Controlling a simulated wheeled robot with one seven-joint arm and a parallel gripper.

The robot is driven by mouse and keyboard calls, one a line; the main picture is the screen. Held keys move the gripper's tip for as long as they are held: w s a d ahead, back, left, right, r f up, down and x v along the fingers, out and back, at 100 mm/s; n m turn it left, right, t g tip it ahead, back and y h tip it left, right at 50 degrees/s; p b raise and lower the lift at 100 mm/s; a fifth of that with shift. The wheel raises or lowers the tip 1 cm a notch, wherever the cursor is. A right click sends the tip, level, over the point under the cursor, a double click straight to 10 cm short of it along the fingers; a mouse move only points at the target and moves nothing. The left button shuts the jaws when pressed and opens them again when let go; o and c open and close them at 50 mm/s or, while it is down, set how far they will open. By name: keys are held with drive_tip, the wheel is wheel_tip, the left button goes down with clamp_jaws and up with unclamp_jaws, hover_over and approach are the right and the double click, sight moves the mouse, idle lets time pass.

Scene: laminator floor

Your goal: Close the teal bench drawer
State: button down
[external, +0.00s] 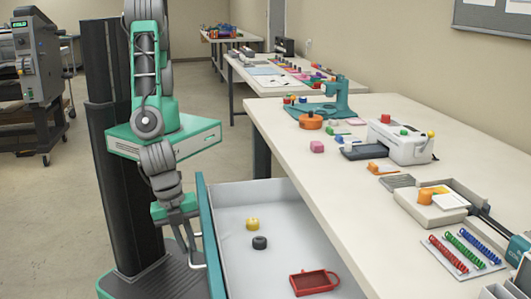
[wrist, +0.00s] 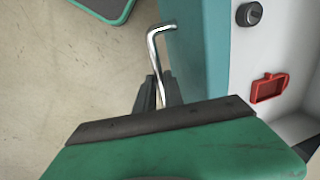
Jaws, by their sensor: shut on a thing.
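The teal bench drawer stands open in the external view, its teal front (external: 210,240) out from the bench and its grey interior showing. In the wrist view the teal front (wrist: 195,50) runs down beside a bent metal handle (wrist: 158,45). My gripper (wrist: 158,88) is shut on the handle, with its dark fingers either side of the bar. In the external view my gripper (external: 194,257) is low on the left side of the drawer front, where the handle is hard to make out.
Inside the drawer lie a yellow piece (external: 252,223), a black piece (external: 260,242) and a red tray-like piece (external: 314,282). The bench top (external: 270,120) above holds a white machine (external: 400,142) and coloured coils (external: 463,248). Floor (external: 60,220) on the left is clear.

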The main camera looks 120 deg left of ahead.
drive_tip(key=w+a+b, duration=0.5)
drive_tip(key=w+a, duration=1.2)
drive_tip(key=c, duration=1.5)
unclamp_jaws()
drive_tip(key=shift+o, duration=0.2)
drive_tip(key=shift+d, duration=0.1)
wheel_tip(320, 180, up, 8)
drive_tip(key=s+d, duration=0.1)
drive_tip(key=shift+f+b, duration=0.15)
drive_tip(key=shift+b, duration=0.25)
